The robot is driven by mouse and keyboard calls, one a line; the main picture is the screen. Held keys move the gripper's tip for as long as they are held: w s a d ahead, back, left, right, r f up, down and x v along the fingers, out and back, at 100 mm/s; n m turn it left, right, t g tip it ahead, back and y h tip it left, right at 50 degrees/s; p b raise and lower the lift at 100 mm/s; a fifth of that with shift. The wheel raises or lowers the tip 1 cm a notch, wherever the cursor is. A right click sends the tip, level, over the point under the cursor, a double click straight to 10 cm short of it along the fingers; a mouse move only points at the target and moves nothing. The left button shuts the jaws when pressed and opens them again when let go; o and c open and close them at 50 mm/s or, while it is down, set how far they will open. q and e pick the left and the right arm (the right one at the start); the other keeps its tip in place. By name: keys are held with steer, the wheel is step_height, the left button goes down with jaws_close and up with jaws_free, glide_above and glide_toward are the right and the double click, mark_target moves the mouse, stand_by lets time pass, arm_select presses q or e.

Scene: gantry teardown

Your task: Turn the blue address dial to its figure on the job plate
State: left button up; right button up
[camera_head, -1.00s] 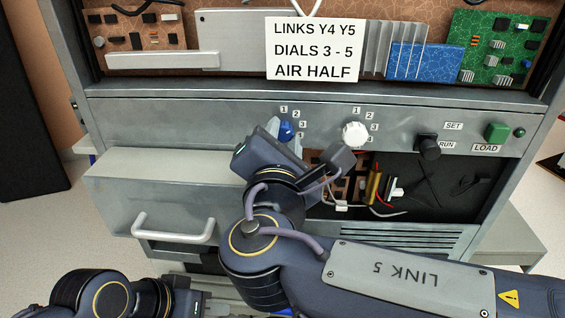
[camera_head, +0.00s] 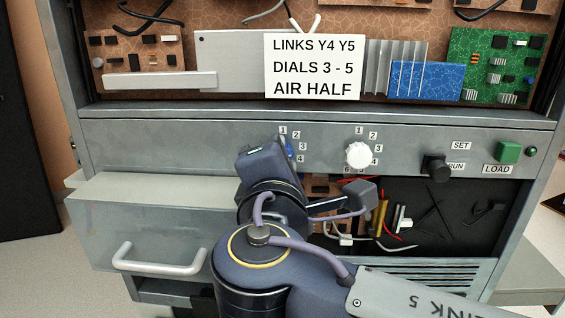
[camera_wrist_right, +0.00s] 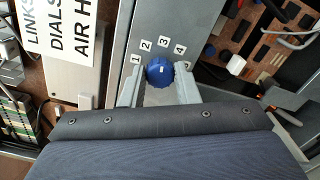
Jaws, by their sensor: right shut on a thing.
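The blue address dial (camera_wrist_right: 159,72) sits on the grey panel below figures 1 to 4 in the right wrist view. A small pale mark shows on its face, towards the figure 3 side; its exact aim is hard to read. My right gripper (camera_wrist_right: 160,84) has one finger on each side of the dial and is shut on it. In the head view the dial (camera_head: 289,149) is mostly hidden by my right gripper (camera_head: 280,146). The job plate (camera_head: 313,67) reads LINKS Y4 Y5, DIALS 3 - 5, AIR HALF. My left gripper is out of view.
A white dial (camera_head: 358,155) with its own figures is right of the blue one. Further right are a black SET/RUN knob (camera_head: 436,168) and a green LOAD button (camera_head: 508,152). An open bay with loose wires (camera_head: 400,222) and a drawer handle (camera_head: 160,262) lie below.

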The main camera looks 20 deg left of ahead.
steer(key=shift+f, duration=0.1)
steer(key=o, duration=1)
steer(key=shift+c, duration=0.2)
steer(key=s+d, duration=0.1)
steer(key=s, duration=0.6)
steer(key=shift+s+d, duration=0.15)
steer(key=shift+s, duration=0.25)
